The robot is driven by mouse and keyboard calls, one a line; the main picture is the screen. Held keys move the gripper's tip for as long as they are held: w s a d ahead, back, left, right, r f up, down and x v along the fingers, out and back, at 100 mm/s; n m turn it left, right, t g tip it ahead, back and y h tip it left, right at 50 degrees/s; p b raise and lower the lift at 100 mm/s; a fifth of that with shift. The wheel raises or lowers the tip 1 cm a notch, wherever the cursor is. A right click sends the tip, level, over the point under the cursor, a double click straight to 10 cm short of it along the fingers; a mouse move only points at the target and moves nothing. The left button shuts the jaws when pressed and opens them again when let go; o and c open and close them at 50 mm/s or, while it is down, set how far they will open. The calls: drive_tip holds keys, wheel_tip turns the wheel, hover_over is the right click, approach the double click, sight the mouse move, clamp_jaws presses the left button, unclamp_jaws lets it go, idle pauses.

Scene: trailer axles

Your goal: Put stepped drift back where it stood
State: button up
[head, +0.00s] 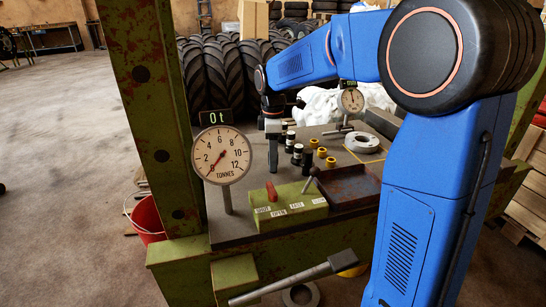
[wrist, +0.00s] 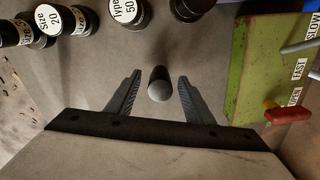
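A dark cylinder with a rounded grey end (wrist: 158,85), which may be the stepped drift, shows between the fingers of my gripper (wrist: 158,78) in the wrist view. It appears upright over the grey bench top, with a visible gap to each finger. I cannot make out steps on it. My gripper is open. In the head view my gripper (head: 273,165) points down over the bench, left of the black labelled pieces (head: 297,155) and behind the green control box (head: 289,208). The cylinder is not clearly distinguishable there.
The round tonnes gauge (head: 221,155) stands at the bench's left front. The control box carries a red lever (head: 271,191) and a grey one.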

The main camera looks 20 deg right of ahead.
wheel_tip(320, 180, up, 17)
drive_tip(key=shift+r, duration=0.2)
idle(0.6)
drive_tip(key=s+d+f+m+t, duration=0.15)
drive_tip(key=s+m, duration=0.25)
drive_tip(key=s, duration=0.4)
drive_tip(key=s+d+f+m+t, duration=0.1)
drive_tip(key=s+d+f+m, duration=0.2)
drive_tip(key=s, duration=0.5)
drive_tip(key=s+f+m, duration=0.2)
drive_tip(key=s+f, duration=0.2)
drive_tip(key=s, duration=0.1)
drive_tip(key=s+d+f+m+t, duration=0.1)
drive_tip(key=s+f+m, duration=0.2)
drive_tip(key=s+f, duration=0.2)
drive_tip(key=s+d+f+m+t, duration=0.1)
drive_tip(key=s+f+m, duration=0.2)
drive_tip(key=s, duration=0.4)
drive_tip(key=shift+s+d+f, duration=0.1)
drive_tip(key=shift+d+f, duration=0.05)
drive_tip(key=shift+f, duration=0.3)
drive_tip(key=shift+s+d+f, duration=0.1)
drive_tip(key=shift+f, duration=0.3)
